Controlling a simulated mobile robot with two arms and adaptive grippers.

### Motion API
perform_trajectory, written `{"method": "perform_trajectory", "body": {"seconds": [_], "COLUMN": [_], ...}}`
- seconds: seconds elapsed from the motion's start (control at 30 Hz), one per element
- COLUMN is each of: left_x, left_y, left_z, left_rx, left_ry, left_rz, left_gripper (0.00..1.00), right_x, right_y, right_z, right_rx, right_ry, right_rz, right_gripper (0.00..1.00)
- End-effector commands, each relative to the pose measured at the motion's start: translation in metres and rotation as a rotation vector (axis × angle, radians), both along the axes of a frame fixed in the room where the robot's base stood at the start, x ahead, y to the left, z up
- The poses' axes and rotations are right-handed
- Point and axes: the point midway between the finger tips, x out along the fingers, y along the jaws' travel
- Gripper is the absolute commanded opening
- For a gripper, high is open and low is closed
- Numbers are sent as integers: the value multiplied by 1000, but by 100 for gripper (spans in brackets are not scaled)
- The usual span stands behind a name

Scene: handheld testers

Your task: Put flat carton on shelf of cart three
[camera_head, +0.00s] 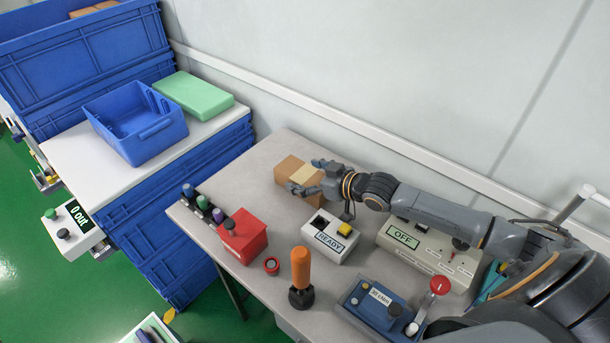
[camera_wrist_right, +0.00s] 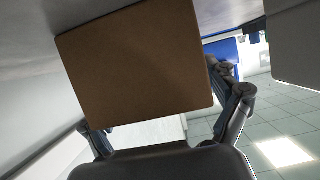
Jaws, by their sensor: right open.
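A brown carton (camera_head: 292,178) with a paler tape strip sits on the grey bench, near its back edge. My right gripper (camera_head: 308,176) is open at the carton's right end, one finger on each side. In the right wrist view the carton (camera_wrist_right: 140,70) fills the space between the fingers; I cannot tell whether they touch it. Another brown carton (camera_head: 92,10) shows in the upper blue crate at the top left. A white-topped unit with blue sides (camera_head: 70,165) stands left of the bench; no cart number is readable. My left gripper is not in view.
A blue bin (camera_head: 135,120) and a green box (camera_head: 195,93) stand on the white top. The bench (camera_head: 240,175) holds a red box (camera_head: 243,237), a READY tester (camera_head: 329,238), an OFF tester (camera_head: 428,249), an orange-handled tool (camera_head: 301,268) and a blue device (camera_head: 377,305). A wall closes the back.

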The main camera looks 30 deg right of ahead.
Motion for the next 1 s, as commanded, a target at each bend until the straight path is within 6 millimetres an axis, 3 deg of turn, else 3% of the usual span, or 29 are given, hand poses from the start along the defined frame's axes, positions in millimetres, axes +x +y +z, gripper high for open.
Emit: {"method": "perform_trajectory", "body": {"seconds": [0.4,0.7,0.87,1.0], "left_x": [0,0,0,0], "left_y": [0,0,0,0], "left_z": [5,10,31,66], "left_rx": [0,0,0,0], "left_ry": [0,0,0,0], "left_rz": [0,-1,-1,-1], "left_gripper": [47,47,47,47], "right_x": [-47,-63,-61,-58], "right_y": [-19,-27,-29,-31], "right_z": [21,31,47,72], "right_rx": [-1,-1,-4,-7], "right_ry": [3,1,-3,-9], "right_rz": [1,-2,-14,-27], "right_gripper": [88,92,92,92]}}
